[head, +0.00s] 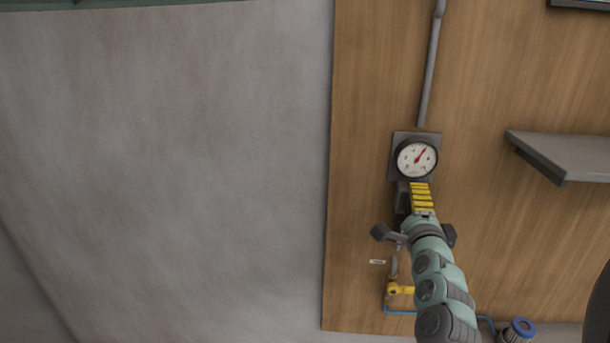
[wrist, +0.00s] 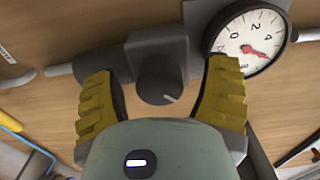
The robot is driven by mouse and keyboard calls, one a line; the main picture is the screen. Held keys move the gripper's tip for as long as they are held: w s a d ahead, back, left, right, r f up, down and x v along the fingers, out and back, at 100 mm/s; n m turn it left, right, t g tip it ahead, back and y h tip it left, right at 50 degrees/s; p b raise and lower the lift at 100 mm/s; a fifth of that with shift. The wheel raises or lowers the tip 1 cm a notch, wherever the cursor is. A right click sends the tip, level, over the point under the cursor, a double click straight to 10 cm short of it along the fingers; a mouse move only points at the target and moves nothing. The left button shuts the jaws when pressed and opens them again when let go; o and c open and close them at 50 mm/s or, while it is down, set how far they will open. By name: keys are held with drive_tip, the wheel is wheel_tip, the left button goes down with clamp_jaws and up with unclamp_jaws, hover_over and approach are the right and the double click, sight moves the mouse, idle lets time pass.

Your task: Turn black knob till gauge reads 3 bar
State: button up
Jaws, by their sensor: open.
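The black knob (wrist: 158,80) is in the upper middle of the wrist view, with a pale mark on its face. My gripper (wrist: 162,100) is open, one yellow finger on each side of the knob, with gaps visible between the fingers and the knob. The round white gauge (wrist: 250,42) is right of the knob there; its red needle points past the 4, but the exact reading cannot be told. In the head view the gauge (head: 417,159) sits just above my gripper (head: 420,187), its needle pointing to the upper right. My gripper hides the knob there.
A grey pipe (head: 430,75) runs up the wooden panel (head: 365,90) from the gauge. A grey shelf (head: 570,152) juts out to the right. A yellow fitting (head: 399,290) and a blue-ringed part (head: 520,329) are lower down. The grey wall (head: 170,160) at left is clear.

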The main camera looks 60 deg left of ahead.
drive_tip(key=shift+s, duration=0.1)
drive_tip(key=shift+c, duration=0.2)
drive_tip(key=c, duration=1.2)
drive_tip(key=shift+d+f, duration=0.1)
drive_tip(key=shift+f+b, duration=0.15)
drive_tip(key=shift+b, duration=0.8)
